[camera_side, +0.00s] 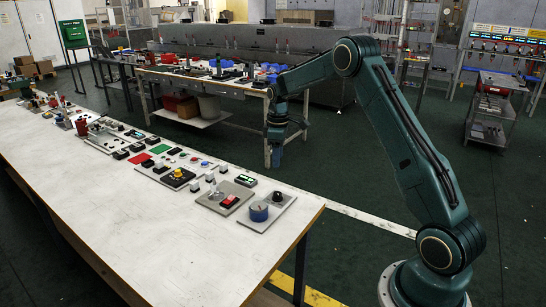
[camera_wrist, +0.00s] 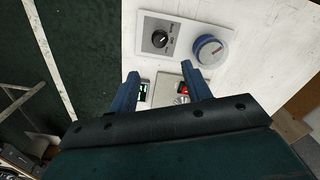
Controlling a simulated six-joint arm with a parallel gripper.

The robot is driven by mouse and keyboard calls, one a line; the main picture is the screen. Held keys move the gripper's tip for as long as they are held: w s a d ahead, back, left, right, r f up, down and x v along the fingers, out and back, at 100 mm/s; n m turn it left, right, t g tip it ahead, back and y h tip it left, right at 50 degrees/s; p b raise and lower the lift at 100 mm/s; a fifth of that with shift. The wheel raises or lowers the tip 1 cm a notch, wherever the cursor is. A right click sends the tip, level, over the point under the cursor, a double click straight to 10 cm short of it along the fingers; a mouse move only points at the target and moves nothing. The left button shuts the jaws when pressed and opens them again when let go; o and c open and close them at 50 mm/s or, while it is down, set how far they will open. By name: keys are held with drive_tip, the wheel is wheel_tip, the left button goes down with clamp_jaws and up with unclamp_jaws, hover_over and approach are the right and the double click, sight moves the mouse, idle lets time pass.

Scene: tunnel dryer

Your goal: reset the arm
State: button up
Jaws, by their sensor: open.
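My gripper (camera_side: 275,152) hangs pointing down past the far edge of the long white table, near its right end, in the side view. In the wrist view its two blue fingers (camera_wrist: 160,70) are spread apart with nothing held between them. Beyond the fingertips is a plate with a black rotary knob (camera_wrist: 159,39) and a blue dial (camera_wrist: 210,50). The blue dial also shows in the side view (camera_side: 259,211). A red rocker switch (camera_wrist: 183,88) and a small green-lit display (camera_wrist: 143,92) show between the fingers. My gripper appears clear of all of them.
The white table (camera_side: 110,215) carries a row of panels with switches, buttons and knobs along its far side; its near side is bare. A second workbench (camera_side: 205,82) with tools and bins stands behind my gripper. A grey cart (camera_side: 490,107) stands at the right. Dark green floor is open between.

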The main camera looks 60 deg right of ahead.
drive_tip(key=s+a+r+m+t, duration=0.1)
drive_tip(key=s+a+r, duration=0.5)
drive_tip(key=a+r, duration=0.25)
drive_tip(key=s+a+r+m+t, duration=0.1)
drive_tip(key=s+a+r+t, duration=0.1)
drive_tip(key=s+a+r, duration=0.6)
drive_tip(key=s+a+m+t, duration=0.1)
drive_tip(key=s+a, duration=0.2)
drive_tip(key=s, duration=0.6)
drive_tip(key=s+a+m+t, duration=0.1)
drive_tip(key=s+a, duration=0.3)
drive_tip(key=s, duration=0.4)
drive_tip(key=shift+s+a+r+m+t, duration=0.25)
drive_tip(key=shift+s+r+m+t, duration=0.1)
drive_tip(key=shift+r, duration=0.1)
